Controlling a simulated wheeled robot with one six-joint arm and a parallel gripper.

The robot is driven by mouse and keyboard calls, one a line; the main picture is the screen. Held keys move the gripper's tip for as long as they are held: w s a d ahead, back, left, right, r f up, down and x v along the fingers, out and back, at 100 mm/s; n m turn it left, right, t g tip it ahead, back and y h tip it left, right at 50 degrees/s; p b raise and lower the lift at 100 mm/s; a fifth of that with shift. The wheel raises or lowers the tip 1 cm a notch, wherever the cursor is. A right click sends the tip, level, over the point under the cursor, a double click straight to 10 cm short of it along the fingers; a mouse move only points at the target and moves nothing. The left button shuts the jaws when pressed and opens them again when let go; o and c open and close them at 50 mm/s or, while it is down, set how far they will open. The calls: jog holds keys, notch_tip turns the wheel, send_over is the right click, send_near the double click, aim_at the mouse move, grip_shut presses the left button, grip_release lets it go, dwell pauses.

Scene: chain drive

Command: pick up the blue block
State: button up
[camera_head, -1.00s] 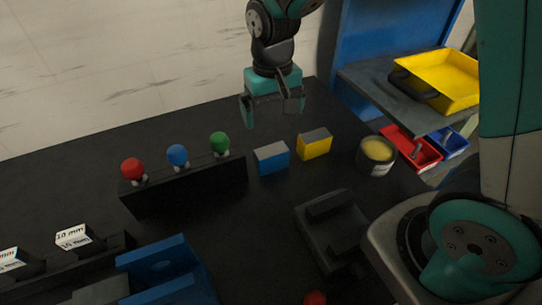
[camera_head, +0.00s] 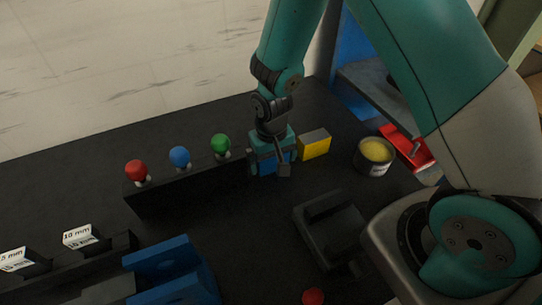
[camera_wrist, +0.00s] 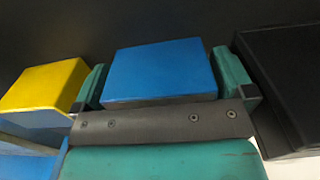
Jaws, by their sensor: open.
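The blue block (camera_head: 267,166) stands on the black table and is partly hidden by my gripper in the head view. My gripper (camera_head: 270,172) is lowered over it, open. In the wrist view the blue block (camera_wrist: 160,70) lies between the two teal fingers of my gripper (camera_wrist: 165,82), one on each side. A narrow dark gap shows between the block and each finger near their tips, so the fingers do not look closed on it.
A yellow block (camera_head: 314,146) stands close to the right of my gripper. A black rack (camera_head: 185,187) with red, blue and green balls is close on the left. A tin (camera_head: 374,157) stands farther right. A black fixture (camera_head: 330,225) and blue bracket (camera_head: 172,270) are nearer.

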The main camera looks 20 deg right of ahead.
jog(key=shift+f, duration=0.2)
jog(key=c, duration=1.4)
jog(key=shift+r, duration=0.1)
jog(key=shift+c, duration=0.8)
